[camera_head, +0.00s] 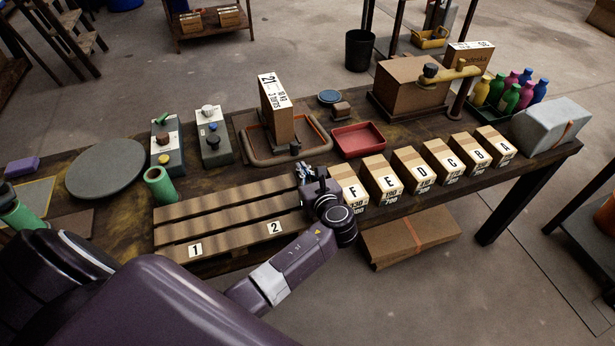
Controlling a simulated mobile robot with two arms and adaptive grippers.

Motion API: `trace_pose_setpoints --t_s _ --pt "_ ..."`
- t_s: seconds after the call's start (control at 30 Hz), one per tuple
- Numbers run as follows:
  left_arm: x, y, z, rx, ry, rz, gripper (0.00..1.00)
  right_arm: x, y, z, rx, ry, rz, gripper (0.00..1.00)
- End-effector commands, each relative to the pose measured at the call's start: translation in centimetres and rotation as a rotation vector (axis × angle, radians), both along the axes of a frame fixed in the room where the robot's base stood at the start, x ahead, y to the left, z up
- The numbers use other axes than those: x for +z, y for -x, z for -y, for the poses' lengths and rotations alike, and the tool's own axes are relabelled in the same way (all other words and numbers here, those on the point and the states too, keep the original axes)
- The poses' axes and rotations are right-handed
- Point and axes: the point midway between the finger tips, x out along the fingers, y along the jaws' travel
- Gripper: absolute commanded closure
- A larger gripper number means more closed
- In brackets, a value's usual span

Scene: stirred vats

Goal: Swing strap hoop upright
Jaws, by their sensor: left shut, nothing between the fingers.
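A brown hoop (268,161), which looks like the strap hoop, lies low and about flat around the foot of a tall cardboard box (279,112) labelled 21. A small dark piece (295,148) sits at the box's foot, inside the hoop. My left gripper (305,174) is shut and empty. It shows just in front of the hoop's near side, over the right end of the slatted pallet (214,208); I cannot tell whether it touches the hoop. My right gripper is not in view.
Several lettered boxes (412,172) stand in a row to the gripper's right. A red tray (358,140) lies behind them. Two control boxes (214,144) and a green cylinder (159,186) stand left of the hoop. A large carton (409,84) stands behind, with bottles (510,98) to its right.

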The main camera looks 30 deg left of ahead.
Motion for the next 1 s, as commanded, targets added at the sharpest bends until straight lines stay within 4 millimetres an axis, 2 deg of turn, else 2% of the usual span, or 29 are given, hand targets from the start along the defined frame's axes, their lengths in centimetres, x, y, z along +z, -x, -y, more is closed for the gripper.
trace_pose_setpoints --t_s 0.2,0.67,0.87,1.0 --pt "-0.7 -1.2 -1.5 0.001 0.0 -0.002 1.0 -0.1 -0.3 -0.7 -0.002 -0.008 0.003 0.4" --pt "-0.6 -1.5 -1.6 0.0 0.002 -0.002 1.0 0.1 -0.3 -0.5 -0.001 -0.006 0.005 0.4" --pt "0.5 -2.1 -1.6 0.001 0.024 -0.018 1.0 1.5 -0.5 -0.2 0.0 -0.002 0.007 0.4" --pt "2.0 -3.1 -1.7 0.001 0.057 -0.045 1.0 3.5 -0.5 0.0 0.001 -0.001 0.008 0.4"
